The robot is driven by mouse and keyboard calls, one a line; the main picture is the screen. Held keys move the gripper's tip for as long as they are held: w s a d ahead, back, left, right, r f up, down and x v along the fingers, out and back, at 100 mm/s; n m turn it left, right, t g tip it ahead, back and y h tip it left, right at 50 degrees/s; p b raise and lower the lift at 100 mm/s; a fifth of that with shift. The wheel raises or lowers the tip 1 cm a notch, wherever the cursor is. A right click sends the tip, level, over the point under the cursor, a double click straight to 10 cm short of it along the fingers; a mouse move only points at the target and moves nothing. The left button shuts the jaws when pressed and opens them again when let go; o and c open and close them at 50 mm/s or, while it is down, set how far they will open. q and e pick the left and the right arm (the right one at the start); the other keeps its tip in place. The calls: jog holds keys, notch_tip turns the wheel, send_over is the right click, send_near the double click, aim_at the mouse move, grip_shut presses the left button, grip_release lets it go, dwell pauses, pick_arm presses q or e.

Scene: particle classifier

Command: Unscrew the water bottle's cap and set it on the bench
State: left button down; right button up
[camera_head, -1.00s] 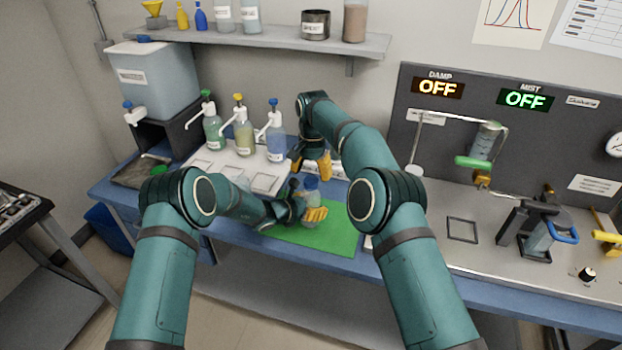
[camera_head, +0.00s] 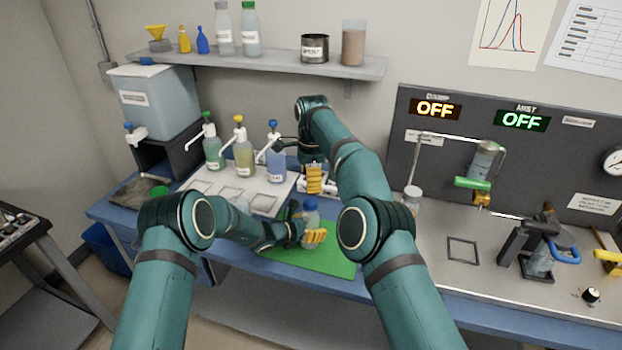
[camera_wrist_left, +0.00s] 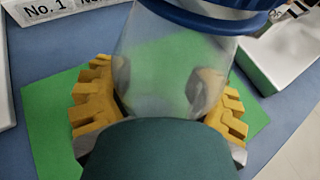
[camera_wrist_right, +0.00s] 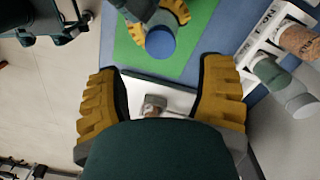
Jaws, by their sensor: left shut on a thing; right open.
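The water bottle (camera_head: 311,219) is clear with a blue cap (camera_head: 311,203) and is upright over the green mat. My left gripper (camera_head: 315,236) is shut around the bottle's body from the side. In the left wrist view the clear body (camera_wrist_left: 165,60) is between the yellow fingers and the blue cap (camera_wrist_left: 225,15) is on top, partly out of frame. My right gripper (camera_head: 314,180) is open and empty, behind and above the bottle. In the right wrist view the blue cap (camera_wrist_right: 160,42) lies beyond the open fingers, not between them.
The green mat (camera_head: 335,258) lies on the blue bench. Behind left, several pump bottles (camera_head: 244,158) stand by a white tray (camera_head: 205,182). A grey panel and bench station (camera_head: 440,230) with a small jar (camera_head: 412,197) is at right. A shelf (camera_head: 280,65) runs above.

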aim_at(311, 201)
jog(key=shift+r+m, duration=0.1)
jog(key=shift+m, duration=0.4)
jog(key=shift+f, duration=3.95)
jog(key=shift+o, duration=0.2)
grip_shut()
jog(key=n, duration=0.5)
jog(key=shift+n, duration=0.3)
jog(key=n, duration=0.4)
jog(key=shift+n, duration=0.3)
